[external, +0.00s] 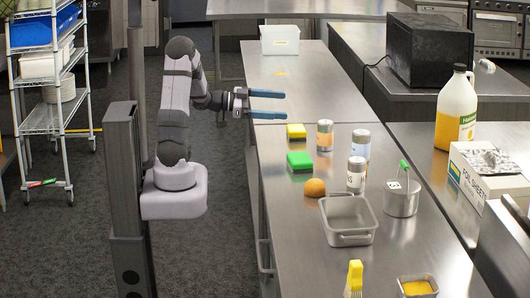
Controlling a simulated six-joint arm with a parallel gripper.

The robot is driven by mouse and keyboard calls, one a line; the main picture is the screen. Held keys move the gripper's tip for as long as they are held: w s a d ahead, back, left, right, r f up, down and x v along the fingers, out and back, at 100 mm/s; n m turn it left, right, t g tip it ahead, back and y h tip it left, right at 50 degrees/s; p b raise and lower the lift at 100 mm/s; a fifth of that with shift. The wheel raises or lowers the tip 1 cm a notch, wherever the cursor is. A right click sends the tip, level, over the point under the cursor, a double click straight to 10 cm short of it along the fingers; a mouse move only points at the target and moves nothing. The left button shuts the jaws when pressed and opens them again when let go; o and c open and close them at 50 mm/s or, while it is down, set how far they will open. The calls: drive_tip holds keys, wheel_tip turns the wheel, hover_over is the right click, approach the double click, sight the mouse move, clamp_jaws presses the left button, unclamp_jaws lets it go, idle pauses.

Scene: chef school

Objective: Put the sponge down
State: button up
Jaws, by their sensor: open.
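A yellow sponge with a dark underside (296,131) lies on the steel table. A green sponge with a yellow layer (300,162) lies just nearer the camera on the same table. My gripper (268,104) is open and empty, its two blue fingers pointing right. It is above the table's left edge, up and to the left of the yellow sponge, apart from both sponges. Which sponge the task means cannot be told.
Shakers (325,135), an orange (315,187), a metal pan (348,218) and a metal pot (402,196) stand right of and nearer than the sponges. A white bin (280,40) stands at the back. The table (291,84) between bin and sponges is mostly clear.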

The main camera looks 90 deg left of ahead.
drive_tip(key=m, duration=0.4)
drive_tip(key=m+g, duration=0.5)
drive_tip(key=m, duration=2.4)
approach(296, 127)
drive_tip(key=x, duration=0.3)
drive_tip(key=shift+d, duration=0.35)
drive_tip(key=shift+p+x, duration=0.8)
drive_tip(key=shift+x, duration=2.8)
drive_tip(key=shift+a, duration=0.15)
drive_tip(key=c, duration=1.2)
